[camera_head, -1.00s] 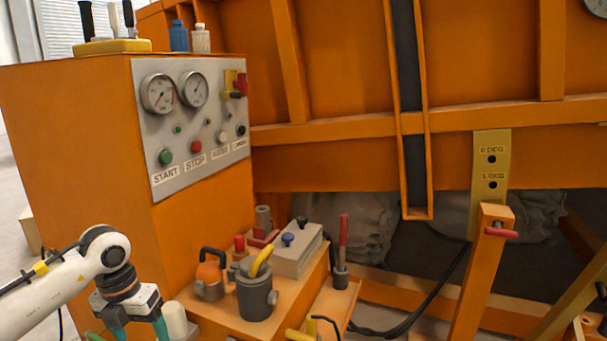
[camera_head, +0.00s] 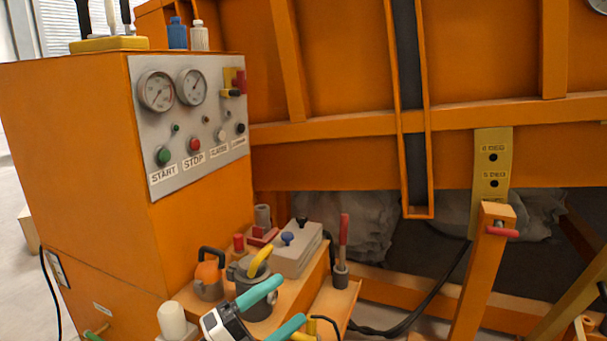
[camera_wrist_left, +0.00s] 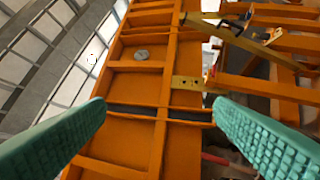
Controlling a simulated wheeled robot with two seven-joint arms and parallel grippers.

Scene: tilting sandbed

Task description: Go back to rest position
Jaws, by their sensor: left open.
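My left gripper (camera_head: 276,309) shows at the bottom middle of the head view, with two teal fingers spread apart and nothing between them. It is in front of the small orange shelf, just below and overlapping the grey pot with a yellow handle (camera_head: 256,290). In the left wrist view the same open fingers (camera_wrist_left: 160,125) frame the orange sandbed frame (camera_wrist_left: 137,80) beyond. I cannot tell whether a finger touches the pot. My right gripper is not in view.
An orange control cabinet (camera_head: 75,180) with gauges and buttons stands at left. An orange kettle-like can (camera_head: 209,275), a grey box (camera_head: 297,250) and a red-handled lever (camera_head: 343,240) crowd the shelf. A white cylinder (camera_head: 172,320) stands at its left. The tilted orange sandbed (camera_head: 340,165) fills the back.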

